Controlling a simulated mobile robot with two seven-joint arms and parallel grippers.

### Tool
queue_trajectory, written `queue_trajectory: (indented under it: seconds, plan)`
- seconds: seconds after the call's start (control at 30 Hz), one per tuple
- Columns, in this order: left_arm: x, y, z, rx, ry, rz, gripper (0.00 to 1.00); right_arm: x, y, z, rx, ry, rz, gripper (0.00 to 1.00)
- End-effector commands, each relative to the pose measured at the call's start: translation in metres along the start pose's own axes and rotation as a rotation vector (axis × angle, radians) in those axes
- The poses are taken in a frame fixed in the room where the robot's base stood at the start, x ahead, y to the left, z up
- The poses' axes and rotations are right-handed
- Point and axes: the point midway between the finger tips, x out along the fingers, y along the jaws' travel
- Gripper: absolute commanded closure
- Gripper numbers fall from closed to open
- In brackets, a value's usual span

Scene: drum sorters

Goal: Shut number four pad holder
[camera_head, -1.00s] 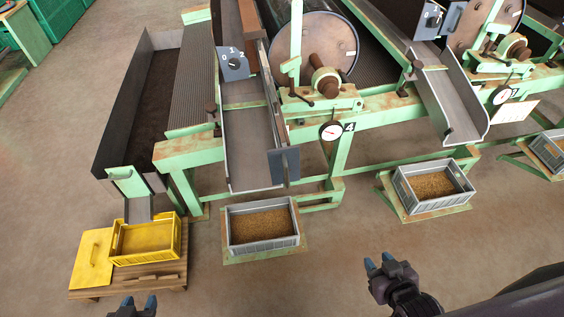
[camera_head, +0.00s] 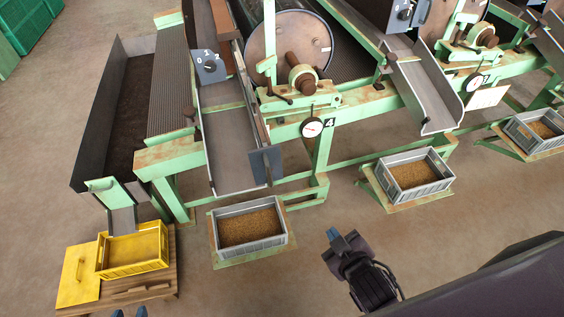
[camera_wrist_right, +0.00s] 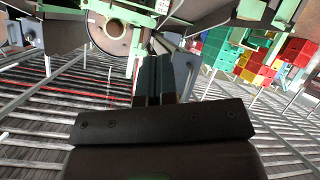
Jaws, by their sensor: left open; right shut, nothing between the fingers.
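The number 4 sign (camera_head: 330,122) is on the green frame of the sorter, beside a round dial (camera_head: 311,127). Above it, a green bracket assembly (camera_head: 300,97) with a brown cylinder (camera_head: 302,76) stands in front of the drum's round end plate (camera_head: 262,48). A green upright lever (camera_head: 270,45) rises from it. I cannot tell surely which part is the pad holder. My right gripper (camera_head: 345,240) is shut and empty, in front of and below the frame, apart from it. Its shut fingers show in the right wrist view (camera_wrist_right: 155,78). My left gripper (camera_head: 129,313) is open, mostly cut off at the bottom edge.
A grey crate of grains (camera_head: 248,241) stands below the chute (camera_head: 228,150). Another grey crate (camera_head: 413,190) stands to the right. A yellow crate (camera_head: 133,266) sits on a wooden pallet (camera_head: 165,290) at the lower left. The floor around my right gripper is clear.

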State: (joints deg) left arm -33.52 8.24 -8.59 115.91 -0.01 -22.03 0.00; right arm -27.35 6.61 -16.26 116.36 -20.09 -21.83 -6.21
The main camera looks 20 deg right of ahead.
Motion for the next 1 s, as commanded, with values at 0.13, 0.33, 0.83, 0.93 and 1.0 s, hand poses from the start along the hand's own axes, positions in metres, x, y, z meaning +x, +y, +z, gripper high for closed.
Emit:
queue_trajectory:
  seconds: [0.13, 0.33, 0.83, 0.93, 1.0]
  plan:
    - [0.000, 0.000, 0.000, 0.000, 0.000, 0.000, 0.57, 0.004, -0.008, -0.029, -0.362, 0.048, 0.057, 1.00]
    - [0.000, 0.000, 0.000, 0.000, -0.001, 0.000, 0.57, 0.004, -0.015, -0.064, -0.906, 0.084, 0.171, 1.00]
    - [0.000, 0.000, 0.001, 0.000, -0.002, 0.000, 0.57, -0.014, -0.022, -0.124, -2.317, -0.096, 0.559, 1.00]
    - [0.000, 0.000, 0.001, 0.000, -0.002, 0.000, 0.57, -0.015, -0.020, -0.126, -2.473, -0.152, 0.593, 1.00]
    - [0.000, 0.000, 0.001, 0.000, -0.002, 0.000, 0.57, -0.015, -0.020, -0.126, -2.532, -0.172, 0.598, 1.00]
